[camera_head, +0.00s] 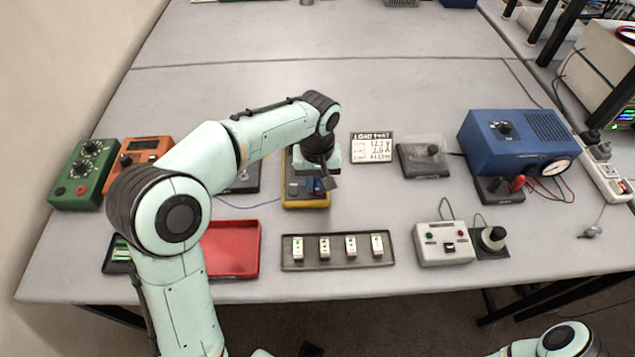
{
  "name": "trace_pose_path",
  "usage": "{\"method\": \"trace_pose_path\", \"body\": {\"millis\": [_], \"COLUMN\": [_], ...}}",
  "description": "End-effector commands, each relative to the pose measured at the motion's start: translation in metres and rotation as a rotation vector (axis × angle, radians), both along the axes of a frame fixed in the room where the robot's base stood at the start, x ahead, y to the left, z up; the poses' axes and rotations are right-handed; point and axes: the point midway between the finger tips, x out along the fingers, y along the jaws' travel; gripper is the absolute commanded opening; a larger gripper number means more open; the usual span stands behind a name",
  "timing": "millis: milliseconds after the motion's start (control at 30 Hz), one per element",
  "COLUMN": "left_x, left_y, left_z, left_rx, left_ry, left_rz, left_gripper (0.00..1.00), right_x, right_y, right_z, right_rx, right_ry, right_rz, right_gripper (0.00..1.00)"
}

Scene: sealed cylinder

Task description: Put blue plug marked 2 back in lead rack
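My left arm reaches across the table from the left. Its gripper (322,184) points down over the front part of a yellow-edged meter (306,203). A small blue piece (313,187), which may be the blue plug, shows at the fingers. Its mark cannot be read, and I cannot tell whether the fingers grip it. A thin blue lead (262,204) runs on the table left of the meter. A dark grey unit (246,184) stands beside the meter, partly behind my arm. I cannot make out the lead rack for certain. My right gripper is out of view.
In front lie a red tray (236,250) and a grey tray (338,264) with several white modules. Green (82,175) and orange (140,152) boxes stand left. Right are a white switch box (443,244), a dark clear-topped unit (423,160) and a blue supply (515,142).

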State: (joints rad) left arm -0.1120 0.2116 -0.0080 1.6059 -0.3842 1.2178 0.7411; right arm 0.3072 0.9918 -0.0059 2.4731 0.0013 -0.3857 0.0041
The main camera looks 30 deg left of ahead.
Motion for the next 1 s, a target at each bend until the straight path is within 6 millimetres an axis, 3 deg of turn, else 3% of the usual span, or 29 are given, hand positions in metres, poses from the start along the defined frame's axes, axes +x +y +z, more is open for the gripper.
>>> {"method": "trace_pose_path", "body": {"millis": [267, 1000], "left_x": [0.000, 0.000], "left_y": [0.000, 0.000], "left_z": [0.002, 0.031], "left_rx": [0.000, 0.000], "left_ry": [0.000, 0.000], "left_rz": [0.000, 0.000], "left_gripper": [0.00, 0.00], "right_x": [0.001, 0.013], "right_y": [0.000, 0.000], "right_z": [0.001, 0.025], "right_rx": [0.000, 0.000], "right_ry": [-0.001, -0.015], "right_rz": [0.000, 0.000], "right_gripper": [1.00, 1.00]}}
